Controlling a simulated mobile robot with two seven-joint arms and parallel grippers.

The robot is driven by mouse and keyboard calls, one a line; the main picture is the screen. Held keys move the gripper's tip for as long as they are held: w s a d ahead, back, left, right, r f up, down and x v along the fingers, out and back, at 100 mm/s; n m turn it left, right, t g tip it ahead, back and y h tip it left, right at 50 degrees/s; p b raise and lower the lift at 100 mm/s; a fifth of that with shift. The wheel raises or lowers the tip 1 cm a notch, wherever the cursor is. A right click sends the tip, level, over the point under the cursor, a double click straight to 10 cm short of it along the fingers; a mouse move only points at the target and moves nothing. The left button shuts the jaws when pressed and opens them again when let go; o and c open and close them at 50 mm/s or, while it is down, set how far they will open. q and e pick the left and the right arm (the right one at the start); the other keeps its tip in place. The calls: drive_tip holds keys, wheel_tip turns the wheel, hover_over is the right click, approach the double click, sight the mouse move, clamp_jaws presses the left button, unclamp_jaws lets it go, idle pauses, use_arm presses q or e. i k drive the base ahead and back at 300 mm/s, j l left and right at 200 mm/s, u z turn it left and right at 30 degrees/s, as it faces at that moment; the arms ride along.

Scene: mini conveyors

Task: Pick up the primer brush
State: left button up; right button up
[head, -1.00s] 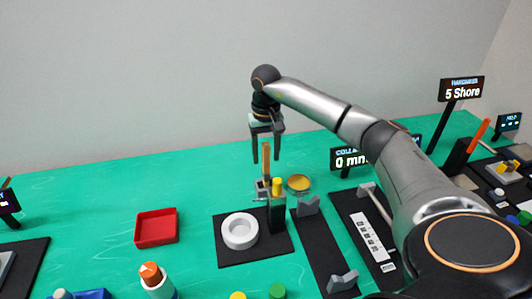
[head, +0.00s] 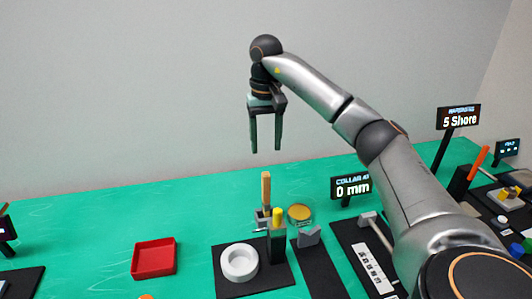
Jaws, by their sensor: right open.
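The primer brush seems to be the upright piece with a tan wooden handle (head: 266,188), standing in a small metal holder (head: 263,219) at the back of a black mat. Its lower end is hidden. My right gripper (head: 266,149) hangs above the handle, fingers pointing down, open and empty, with a visible gap between the fingertips and the handle top. My left gripper is out of view.
A dark block with a yellow top (head: 278,240) stands just in front of the handle. A white ring (head: 240,262) sits on the black mat (head: 229,290). A round yellow-topped tin (head: 300,214) is right of the handle. A red tray (head: 154,259) lies left, with clear green table around it.

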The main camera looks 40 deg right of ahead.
sight(266, 195)
drive_tip(key=k, duration=1)
